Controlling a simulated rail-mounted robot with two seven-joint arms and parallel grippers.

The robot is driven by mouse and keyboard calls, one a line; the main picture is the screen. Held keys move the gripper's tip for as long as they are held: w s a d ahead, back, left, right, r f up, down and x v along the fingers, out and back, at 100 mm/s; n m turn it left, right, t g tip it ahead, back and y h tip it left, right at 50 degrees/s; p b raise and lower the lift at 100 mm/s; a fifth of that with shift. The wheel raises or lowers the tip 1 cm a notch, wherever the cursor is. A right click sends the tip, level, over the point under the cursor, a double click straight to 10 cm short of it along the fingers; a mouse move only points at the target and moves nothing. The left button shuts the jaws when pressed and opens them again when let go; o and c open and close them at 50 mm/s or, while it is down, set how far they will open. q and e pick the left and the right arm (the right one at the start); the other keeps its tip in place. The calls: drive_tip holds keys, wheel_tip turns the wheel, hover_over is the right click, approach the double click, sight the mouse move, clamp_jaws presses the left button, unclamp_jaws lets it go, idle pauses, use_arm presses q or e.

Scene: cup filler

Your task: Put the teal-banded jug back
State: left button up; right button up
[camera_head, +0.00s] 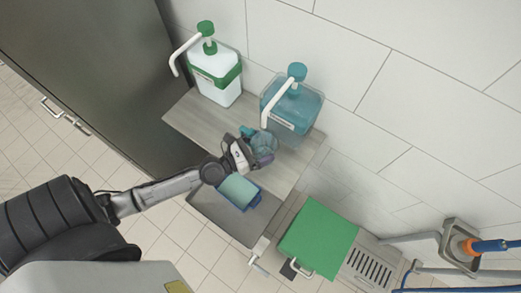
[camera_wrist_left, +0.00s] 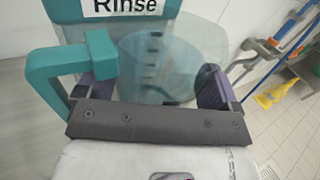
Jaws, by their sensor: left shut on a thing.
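The see-through jug (camera_head: 264,143) with a teal handle (camera_wrist_left: 68,72) is between the purple-tipped fingers of my left gripper (camera_head: 255,150). The gripper is shut on it. The jug is over the grey-wood shelf, in front of the teal dispenser (camera_head: 291,106). Its clear body also shows in the left wrist view (camera_wrist_left: 158,65), with the handle on the left side. The dispenser's "Rinse" label (camera_wrist_left: 122,6) shows behind it. I cannot tell whether the jug's base touches the shelf. My right gripper is not in view.
A white dispenser with a green band (camera_head: 216,76) stands on the shelf (camera_head: 183,118) at the left. Below the shelf, a blue holder with a pale teal block (camera_head: 238,191) sits on a dark tray (camera_head: 222,219). A green board (camera_head: 317,237) lies to the right.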

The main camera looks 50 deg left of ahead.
use_arm(q)
drive_tip(key=shift+f+b, duration=1.1)
drive_tip(key=shift+f, duration=0.85)
drive_tip(key=shift+f, duration=0.2)
drive_tip(key=o, duration=0.8)
